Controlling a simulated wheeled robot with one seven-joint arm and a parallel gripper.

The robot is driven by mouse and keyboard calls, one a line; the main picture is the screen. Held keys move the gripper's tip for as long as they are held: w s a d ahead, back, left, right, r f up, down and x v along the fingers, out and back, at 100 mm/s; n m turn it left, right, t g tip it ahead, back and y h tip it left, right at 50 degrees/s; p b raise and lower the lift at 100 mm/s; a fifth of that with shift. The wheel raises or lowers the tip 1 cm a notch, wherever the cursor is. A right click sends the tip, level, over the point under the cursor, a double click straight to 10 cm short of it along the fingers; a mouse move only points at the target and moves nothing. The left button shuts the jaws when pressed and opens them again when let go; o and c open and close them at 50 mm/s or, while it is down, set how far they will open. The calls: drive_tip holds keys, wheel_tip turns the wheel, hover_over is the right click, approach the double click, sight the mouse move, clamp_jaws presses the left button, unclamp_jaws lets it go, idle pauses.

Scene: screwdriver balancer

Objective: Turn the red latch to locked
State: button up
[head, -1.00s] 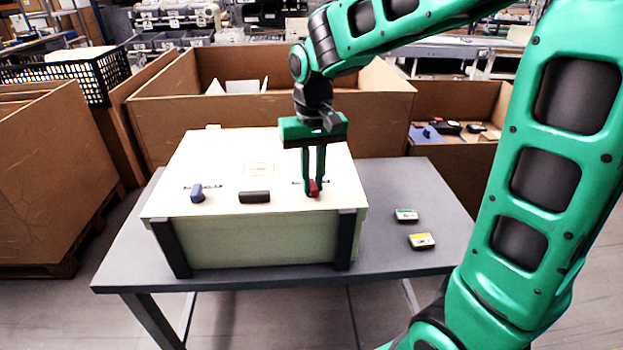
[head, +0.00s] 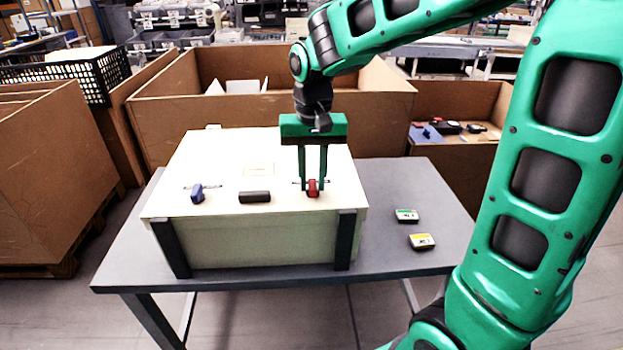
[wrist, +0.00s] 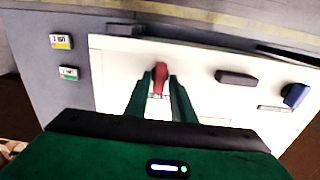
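The red latch (head: 312,188) is on the top of the cream case (head: 215,155), near its front right. Its handle points roughly from back to front, towards the case's front edge. My gripper (head: 313,186) reaches down from above, with one finger on each side of the red latch. In the wrist view the red latch (wrist: 160,76) sits between the two fingertips (wrist: 161,80), which look closed on it; fine contact is too small to tell. A blue latch (head: 197,193) is at the front left of the lid, also roughly back to front.
A dark handle (head: 255,197) lies between the latches. Two small labelled blocks, one green (head: 406,215) and one yellow (head: 422,241), lie on the grey table (head: 385,185) right of the case. Cardboard boxes (head: 270,112) stand behind.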

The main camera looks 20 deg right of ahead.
drive_tip(key=shift+o, duration=0.6)
wheel_tip(320, 180, up, 11)
drive_tip(key=shift+f, duration=0.15)
idle(0.4)
drive_tip(key=s+d+f+m, duration=0.1)
drive_tip(key=s+d+f, duration=0.5)
drive_tip(key=s, duration=0.6)
drive_tip(key=s+d+f+m, duration=0.1)
drive_tip(key=s+d+f, duration=0.5)
drive_tip(key=s+d, duration=0.5)
drive_tip(key=shift+s+d+f+m, duration=0.15)
drive_tip(key=shift+s+d+m, duration=0.15)
drive_tip(key=shift+s, duration=0.15)
drive_tip(key=shift+w, duration=0.15)
